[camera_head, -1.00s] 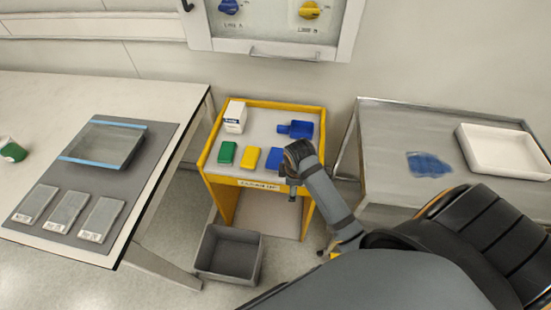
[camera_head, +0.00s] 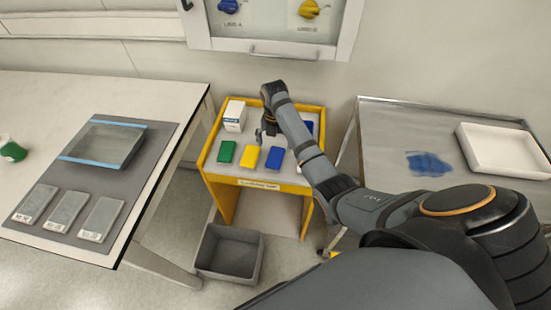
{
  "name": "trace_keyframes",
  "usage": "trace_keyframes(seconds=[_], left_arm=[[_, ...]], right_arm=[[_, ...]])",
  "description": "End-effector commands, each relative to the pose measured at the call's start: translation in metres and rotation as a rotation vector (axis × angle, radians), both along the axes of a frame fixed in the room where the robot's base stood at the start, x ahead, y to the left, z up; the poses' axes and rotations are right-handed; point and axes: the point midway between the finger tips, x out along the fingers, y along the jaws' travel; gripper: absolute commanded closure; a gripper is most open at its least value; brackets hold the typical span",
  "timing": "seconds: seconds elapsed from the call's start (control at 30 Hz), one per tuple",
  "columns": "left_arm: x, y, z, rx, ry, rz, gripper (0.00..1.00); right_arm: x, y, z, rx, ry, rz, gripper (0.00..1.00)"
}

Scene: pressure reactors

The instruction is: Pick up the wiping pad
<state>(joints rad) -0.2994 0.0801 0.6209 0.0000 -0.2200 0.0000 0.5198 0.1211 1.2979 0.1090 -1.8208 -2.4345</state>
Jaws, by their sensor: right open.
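Three flat pads lie in a row at the front of the yellow cart's top (camera_head: 218,166): a green pad (camera_head: 226,152), a yellow pad (camera_head: 250,156) and a blue pad (camera_head: 275,158). Any of them could be the wiping pad; the view does not tell which. My right gripper (camera_head: 266,134) is open and points down over the cart, just behind the yellow and blue pads. It appears empty and apart from them. My left gripper is not in view.
A white box (camera_head: 235,116) stands at the cart's back left. A blue scoop (camera_head: 308,126) is mostly hidden by my right arm. A grey bin (camera_head: 229,252) stands on the floor. The right table holds a blue spill (camera_head: 428,163) and a white tray (camera_head: 502,150).

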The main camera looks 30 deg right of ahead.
Motion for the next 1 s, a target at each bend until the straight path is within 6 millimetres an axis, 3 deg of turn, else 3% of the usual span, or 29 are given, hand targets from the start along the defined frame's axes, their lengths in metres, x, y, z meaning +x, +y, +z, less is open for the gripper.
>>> trace_keyframes(seconds=[0.13, 0.43, 0.7, 0.93, 1.0], left_arm=[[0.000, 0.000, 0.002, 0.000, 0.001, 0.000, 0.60], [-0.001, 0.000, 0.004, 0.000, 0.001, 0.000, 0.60], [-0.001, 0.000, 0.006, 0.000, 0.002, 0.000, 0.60], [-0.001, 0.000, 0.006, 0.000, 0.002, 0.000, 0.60], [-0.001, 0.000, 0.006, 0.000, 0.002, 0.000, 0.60]], right_arm=[[-0.001, 0.000, -0.026, 0.000, 0.001, -0.001, 0.13], [-0.001, 0.001, -0.044, 0.000, 0.001, -0.002, 0.13], [-0.001, 0.002, -0.085, -0.001, 0.001, -0.002, 0.13], [-0.001, 0.002, -0.088, -0.001, -0.002, -0.002, 0.13], [-0.001, 0.002, -0.088, -0.001, -0.002, -0.002, 0.20]])
